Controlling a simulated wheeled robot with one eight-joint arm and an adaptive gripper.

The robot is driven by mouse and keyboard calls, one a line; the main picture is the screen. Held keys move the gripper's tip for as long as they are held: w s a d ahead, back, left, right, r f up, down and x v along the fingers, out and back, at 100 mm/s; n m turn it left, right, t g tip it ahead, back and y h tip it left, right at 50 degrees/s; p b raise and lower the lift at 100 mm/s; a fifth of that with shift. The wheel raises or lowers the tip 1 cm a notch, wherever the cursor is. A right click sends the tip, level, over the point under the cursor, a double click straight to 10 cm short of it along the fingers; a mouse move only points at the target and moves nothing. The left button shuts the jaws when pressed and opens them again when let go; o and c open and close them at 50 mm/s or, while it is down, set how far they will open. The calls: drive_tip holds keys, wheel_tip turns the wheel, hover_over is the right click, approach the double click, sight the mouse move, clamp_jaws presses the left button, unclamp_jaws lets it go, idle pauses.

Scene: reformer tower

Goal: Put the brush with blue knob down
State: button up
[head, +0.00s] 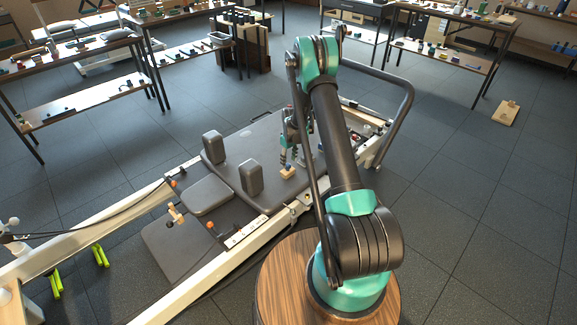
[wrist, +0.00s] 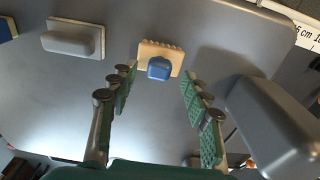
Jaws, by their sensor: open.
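The brush has a pale wooden base (wrist: 147,50) and a blue knob (wrist: 159,69). In the wrist view it lies on the grey carriage surface (wrist: 120,20), at the upper middle, just beyond and between my fingertips. My gripper (wrist: 158,77) is open, with one green-padded finger on each side of the knob and a gap to each. In the head view the brush (head: 288,172) is on the carriage right below my gripper (head: 291,160). Whether it touches a finger there is too small to tell.
A grey block with a grey handle (wrist: 75,40) lies left of the brush in the wrist view. A grey shoulder pad (wrist: 272,125) stands close to the right finger. The reformer's white rail (head: 240,240) runs along the carriage. Shelves (head: 80,80) stand behind.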

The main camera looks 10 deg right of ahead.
sight(290, 166)
drive_tip(key=s+d+r+m, duration=0.1)
drive_tip(key=s+r, duration=0.2)
drive_tip(key=r, duration=0.6)
drive_tip(key=s+r+m, duration=0.1)
drive_tip(key=s+r, duration=0.3)
drive_tip(key=r, duration=0.5)
drive_tip(key=s+d+r+m+t, duration=0.1)
drive_tip(key=s+r+t, duration=0.1)
drive_tip(key=s+r, duration=0.7)
drive_tip(key=s+d+m+t, duration=0.1)
drive_tip(key=s+m, duration=0.3)
drive_tip(key=s, duration=2.1)
drive_tip(key=shift+d+r+t, duration=0.25)
drive_tip(key=shift+d+t, duration=0.05)
